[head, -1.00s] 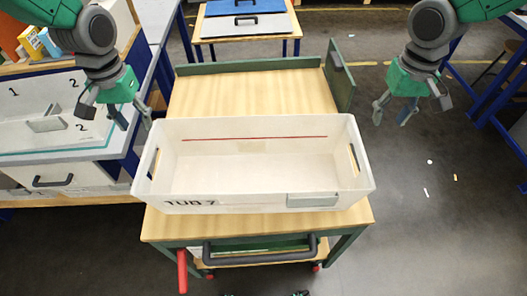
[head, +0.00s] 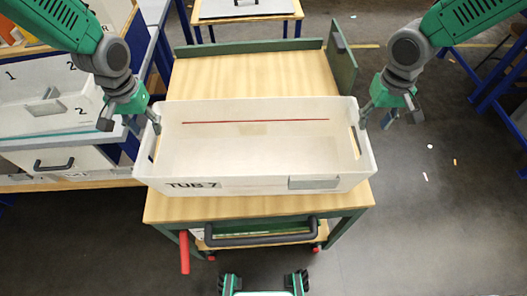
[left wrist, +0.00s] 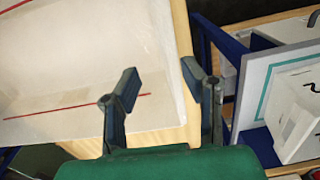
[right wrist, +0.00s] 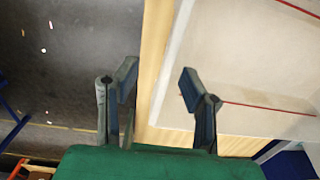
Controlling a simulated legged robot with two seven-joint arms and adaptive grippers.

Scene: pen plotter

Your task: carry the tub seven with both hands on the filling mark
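The tub seven (head: 250,188) is a long, pale, open box lettered "TUB 7" on its near wall. It stands on the wooden top of a green cart and looks empty. A red line (head: 255,121) runs along its inner far wall. My left gripper (head: 134,120) is open at the tub's left end; in the left wrist view (left wrist: 163,88) its fingers lie either side of the end wall. My right gripper (head: 386,114) is open at the right end; in the right wrist view (right wrist: 157,88) its fingers also lie either side of the wall. Neither visibly grips it; contact is unclear.
The cart top (head: 250,78) is bare behind the tub, with a green rim and a raised side flap (head: 341,60). A dark push handle (head: 260,236) is at the near side. A workbench (head: 60,145) with numbered places stands left.

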